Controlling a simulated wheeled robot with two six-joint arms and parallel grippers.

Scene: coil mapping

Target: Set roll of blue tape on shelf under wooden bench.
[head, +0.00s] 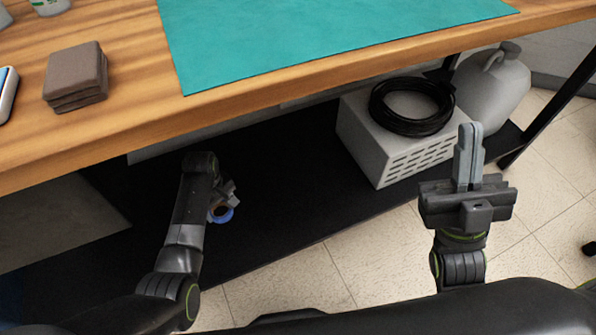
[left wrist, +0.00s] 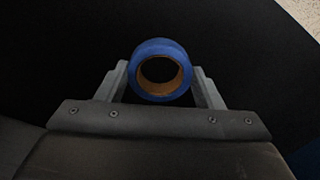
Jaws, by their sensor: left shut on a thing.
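The roll of blue tape (left wrist: 160,47) has a brown core and sits between the two fingers of my left gripper (left wrist: 163,82) in the left wrist view. The gripper is shut on it. In the head view the blue tape (head: 222,216) shows partly, below the left gripper (head: 224,203). It is over the black shelf (head: 290,205) under the wooden bench (head: 125,75); whether it touches the shelf I cannot tell. My right gripper (head: 469,155) is in front of the bench at the right, its fingers together and empty.
A white vented box (head: 400,160) with a black cable coil (head: 411,106) on top stands on the shelf's right part, with a grey jug (head: 492,88) behind. The shelf's middle is clear. A green mat (head: 320,35) and brown stacked pads (head: 76,77) lie on the bench top.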

